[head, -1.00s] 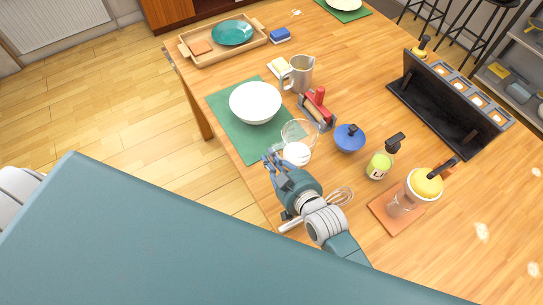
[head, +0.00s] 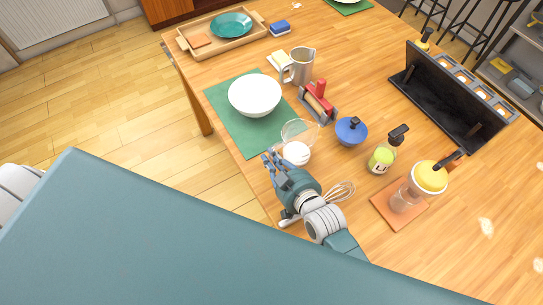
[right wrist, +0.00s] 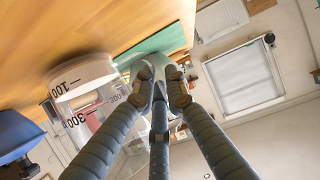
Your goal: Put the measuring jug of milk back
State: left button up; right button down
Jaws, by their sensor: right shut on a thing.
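The measuring jug (head: 298,152) is clear, with white milk in its bottom. It stands upright on the wooden table, just right of the green mat; I cannot tell whether it touches the table. In the right wrist view, the jug (right wrist: 84,80) shows black scale marks at the left, upside down. My right gripper (head: 268,158) is at the jug's near left side, shut on it, most likely by the handle, which the fingers hide. Its fingers (right wrist: 163,74) also show closed together in the right wrist view. My left gripper is not in view.
A white bowl (head: 254,95) stands on the green mat (head: 236,127). A whisk (head: 342,191) lies beside my right gripper.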

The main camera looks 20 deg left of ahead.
jog(key=shift+f, duration=0.35)
dwell(0.6)
jog(key=c, duration=1.7)
grip_release()
jog(key=shift+f, duration=0.15)
jog(key=c, duration=0.4)
jog(key=shift+d, duration=0.1)
